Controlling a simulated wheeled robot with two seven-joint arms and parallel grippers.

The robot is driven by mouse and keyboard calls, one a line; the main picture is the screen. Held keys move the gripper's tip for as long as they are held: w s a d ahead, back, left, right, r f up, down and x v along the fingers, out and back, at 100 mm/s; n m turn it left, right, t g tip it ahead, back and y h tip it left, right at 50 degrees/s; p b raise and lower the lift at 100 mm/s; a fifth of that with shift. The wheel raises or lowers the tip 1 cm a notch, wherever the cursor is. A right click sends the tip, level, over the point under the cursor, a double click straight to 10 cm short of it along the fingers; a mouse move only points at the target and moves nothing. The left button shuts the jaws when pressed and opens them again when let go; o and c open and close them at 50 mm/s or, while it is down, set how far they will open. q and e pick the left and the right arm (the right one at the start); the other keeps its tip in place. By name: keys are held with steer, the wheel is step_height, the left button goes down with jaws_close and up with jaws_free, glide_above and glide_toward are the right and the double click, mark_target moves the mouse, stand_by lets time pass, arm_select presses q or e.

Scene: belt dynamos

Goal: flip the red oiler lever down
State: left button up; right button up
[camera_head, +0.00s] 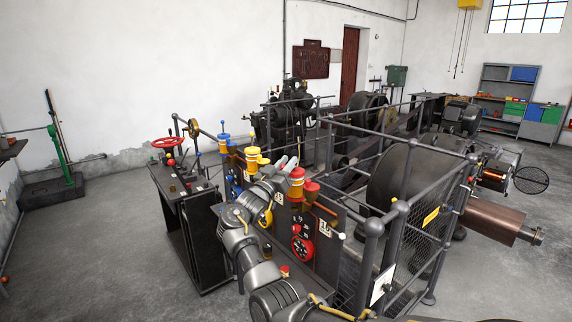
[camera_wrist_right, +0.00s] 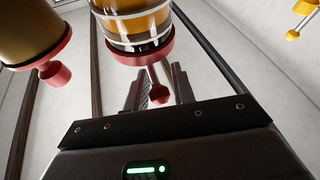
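The red oiler (camera_head: 297,176) stands on the front panel in the head view, with a red top and an amber glass body. In the right wrist view its glass body with a red base ring (camera_wrist_right: 141,54) is at the top. A thin lever with a red ball end (camera_wrist_right: 159,95) hangs below the ring. My right gripper (camera_wrist_right: 158,88) is open, with its two dark fingers to either side of the lever's ball; I cannot tell whether they touch it. In the head view, my right gripper (camera_head: 285,163) is just left of the red oiler. My left gripper is out of view.
A yellow oiler (camera_head: 253,157) and a blue oiler (camera_head: 224,141) stand left of the gripper. A second red-topped part (camera_head: 311,188) is close on the right. Railings with ball-topped posts (camera_head: 374,228) stand to the right. Open floor lies at left.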

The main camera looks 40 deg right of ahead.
jaws_close()
steer(key=h+b, duration=0.1)
steer(key=b, duration=0.1)
steer(key=f+n+t+h+b, duration=0.1)
steer(key=b, duration=0.1)
steer(key=shift+a+n+t+b, duration=0.2)
steer(key=shift+n+t+b, duration=0.1)
steer(key=shift+o, duration=1.9)
jaws_free()
